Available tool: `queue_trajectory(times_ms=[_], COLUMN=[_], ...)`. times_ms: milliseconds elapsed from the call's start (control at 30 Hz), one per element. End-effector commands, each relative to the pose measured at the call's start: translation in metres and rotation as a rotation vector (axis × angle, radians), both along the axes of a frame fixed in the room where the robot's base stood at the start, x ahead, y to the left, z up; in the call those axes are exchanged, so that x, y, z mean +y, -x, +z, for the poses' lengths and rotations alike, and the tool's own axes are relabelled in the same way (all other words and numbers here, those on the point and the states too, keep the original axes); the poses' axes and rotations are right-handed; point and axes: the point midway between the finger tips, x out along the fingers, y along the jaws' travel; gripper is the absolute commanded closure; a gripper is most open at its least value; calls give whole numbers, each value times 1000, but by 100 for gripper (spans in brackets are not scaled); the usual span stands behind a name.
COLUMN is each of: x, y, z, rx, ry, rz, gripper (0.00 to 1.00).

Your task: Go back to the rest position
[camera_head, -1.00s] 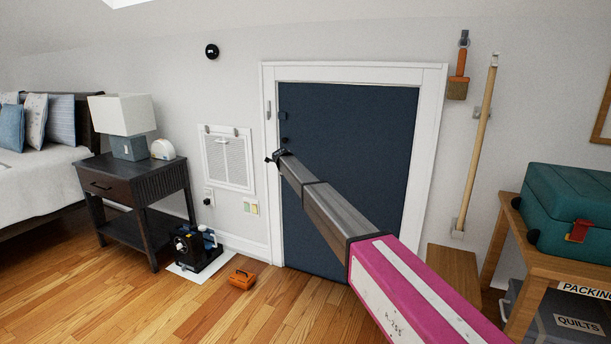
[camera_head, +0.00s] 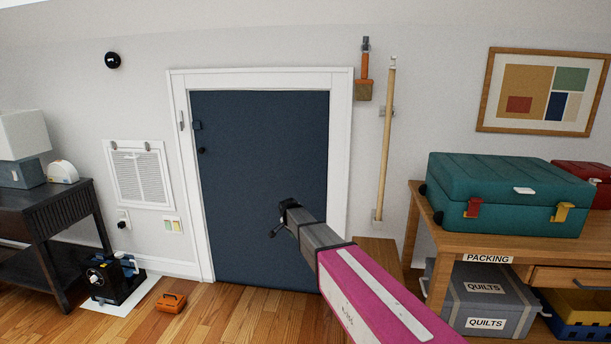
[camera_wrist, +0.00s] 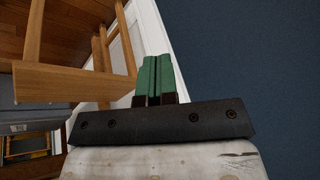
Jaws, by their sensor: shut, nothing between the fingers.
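My gripper (camera_head: 273,233) is at the end of my raised arm, in front of the dark blue door (camera_head: 262,170) in the head view. It appears apart from the door and holds nothing. In the wrist view its two green fingers (camera_wrist: 155,75) are pressed together. The door is shut in its white frame, with a small dark knob (camera_head: 201,150) at its left side.
A wooden table (camera_head: 452,240) at the right bears a teal case (camera_head: 500,185); a grey quilts box (camera_head: 480,290) is below. A wooden stool (camera_head: 375,255) stands beside the door.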

Motion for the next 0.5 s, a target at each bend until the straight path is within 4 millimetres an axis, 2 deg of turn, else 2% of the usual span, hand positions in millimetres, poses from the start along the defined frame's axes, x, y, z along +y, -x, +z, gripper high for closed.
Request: queue_trajectory(times_ms=[33, 200, 267, 400, 500], x=[-31, -106, -130, -179, -206], y=[34, 115, 146, 222, 273], z=[-6, -25, -29, -38, -41], rx=[37, 156, 197, 289, 343], ry=[19, 71, 83, 91, 86], rz=[38, 207, 272, 431, 543], gripper=[100, 100, 100, 100, 100])
